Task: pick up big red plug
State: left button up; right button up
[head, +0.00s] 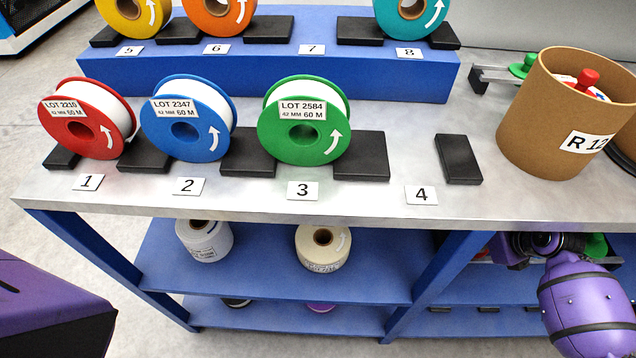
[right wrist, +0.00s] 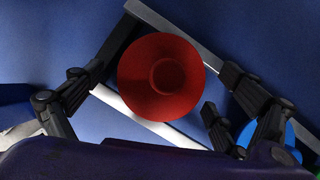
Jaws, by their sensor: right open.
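The big red plug (right wrist: 160,105) shows in the right wrist view as a round red disc with a knob at its middle. My right gripper (right wrist: 152,78) is open, with its fingers on both sides of the plug and gaps between them and its rim. In the head view my right arm reaches to the lower part of the bench at the right edge. The red plug and the right fingertips cannot be made out there. My left gripper is not in view.
A light metal rail (right wrist: 178,28) runs by the plug. A blue round part (right wrist: 246,134) lies right of it, partly behind the fingers. In the head view the benchtop (head: 385,207) is above my right arm, and a brown cylinder (head: 530,125) stands on it.

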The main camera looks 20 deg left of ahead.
jog(key=shift+c, duration=0.2)
jog(key=c, duration=1.1)
jog(key=shift+c, duration=0.2)
